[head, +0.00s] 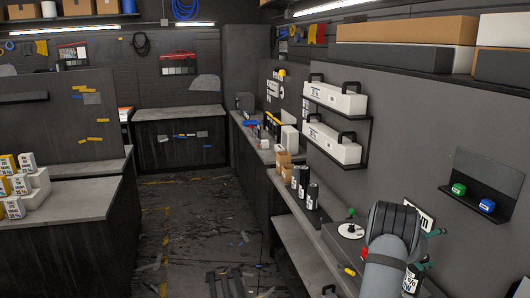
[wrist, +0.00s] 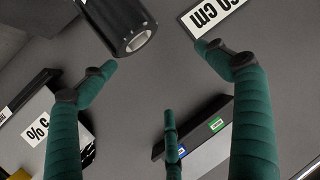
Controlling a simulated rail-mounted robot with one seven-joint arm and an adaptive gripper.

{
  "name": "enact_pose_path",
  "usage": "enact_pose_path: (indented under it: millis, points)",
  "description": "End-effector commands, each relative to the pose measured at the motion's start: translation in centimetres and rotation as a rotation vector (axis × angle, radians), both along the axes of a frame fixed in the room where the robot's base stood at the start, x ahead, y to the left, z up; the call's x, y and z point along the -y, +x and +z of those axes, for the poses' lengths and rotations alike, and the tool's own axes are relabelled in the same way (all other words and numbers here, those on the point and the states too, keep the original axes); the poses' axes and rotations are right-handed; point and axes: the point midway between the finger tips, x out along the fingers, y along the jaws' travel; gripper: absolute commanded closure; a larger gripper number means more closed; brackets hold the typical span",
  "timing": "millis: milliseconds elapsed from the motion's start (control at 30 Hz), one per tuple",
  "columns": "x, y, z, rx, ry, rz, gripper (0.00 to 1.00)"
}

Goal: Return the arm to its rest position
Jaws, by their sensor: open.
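My gripper (head: 429,248) is at the lower right in the head view, close to the grey wall panel; my own arm hides part of it. In the wrist view, its green fingers (wrist: 160,75) are spread apart with nothing between them. A black roll (wrist: 128,30) with a hollow end lies just beyond the fingertips at the top of the wrist view, apart from them. In the head view, a black roll with a white label (head: 414,278) stands just below my gripper, partly hidden.
A small wall shelf (head: 490,196) holds a green item (head: 458,189) and a blue item (head: 487,206) right of my gripper. Long white boxes (head: 335,98) sit on shelves along the wall. Dark rolls (head: 312,196) stand on the counter. The floor aisle (head: 205,215) is largely open, with scraps.

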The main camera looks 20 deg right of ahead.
Motion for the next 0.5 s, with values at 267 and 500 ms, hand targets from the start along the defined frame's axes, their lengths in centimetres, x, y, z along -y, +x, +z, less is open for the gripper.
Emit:
enact_pose_path:
  millis: [267, 500]
  points:
    - [0.0, 0.0, 3.8, -0.001, 0.001, 0.0, 0.11]
    - [0.0, 0.0, 4.3, 0.0, 0.001, 0.0, 0.11]
